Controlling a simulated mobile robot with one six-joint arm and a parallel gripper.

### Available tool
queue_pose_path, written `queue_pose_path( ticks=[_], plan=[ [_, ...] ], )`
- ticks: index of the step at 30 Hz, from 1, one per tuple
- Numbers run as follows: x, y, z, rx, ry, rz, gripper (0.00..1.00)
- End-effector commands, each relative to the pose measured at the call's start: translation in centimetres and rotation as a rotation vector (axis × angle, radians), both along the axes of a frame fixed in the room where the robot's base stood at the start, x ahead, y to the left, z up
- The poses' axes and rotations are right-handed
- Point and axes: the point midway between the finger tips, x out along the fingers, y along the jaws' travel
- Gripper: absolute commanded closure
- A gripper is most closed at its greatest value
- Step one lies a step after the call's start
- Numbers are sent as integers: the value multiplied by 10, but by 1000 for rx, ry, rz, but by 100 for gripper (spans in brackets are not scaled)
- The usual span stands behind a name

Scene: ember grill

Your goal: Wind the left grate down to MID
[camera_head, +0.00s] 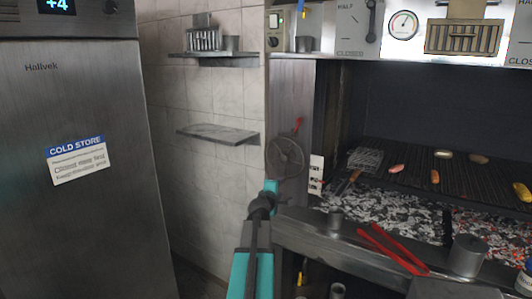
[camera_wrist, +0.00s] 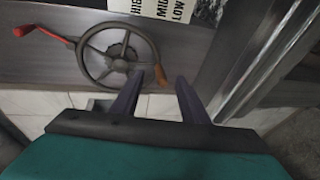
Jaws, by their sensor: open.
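A dark spoked handwheel (camera_head: 285,157) is mounted on the post left of the grill. A red-ended arm (camera_head: 298,124) sticks out beyond its rim, pointing up. The wheel fills the upper left of the wrist view (camera_wrist: 92,68), its red end at far left. An orange-brown knob (camera_wrist: 161,74) shows by the rim close to my left finger; contact is unclear. A scale plate (camera_wrist: 158,8) reading HIGH, MID, LOW is beside the wheel; its pointer is not clear. My gripper (camera_wrist: 171,78) is open and empty in front of the wheel. The grate (camera_head: 400,178) lies above the coals.
Food and a wire basket (camera_head: 365,159) lie on the grate. Red tongs (camera_head: 390,247) and a metal cup (camera_head: 467,254) are on the front ledge. Wall shelves (camera_head: 218,133) and a cold store (camera_head: 85,220) stand left.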

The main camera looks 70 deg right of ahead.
Motion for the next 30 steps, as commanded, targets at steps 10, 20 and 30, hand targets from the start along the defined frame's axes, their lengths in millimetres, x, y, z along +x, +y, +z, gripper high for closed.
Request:
queue_pose_path(
  ticks=[10,20,30],
  plan=[
    [25,10,-25,43,-26,16,63],
    [128,75,-133,247,-126,70,63],
    [226,192,-259,516,-190,99,63]
  ],
)
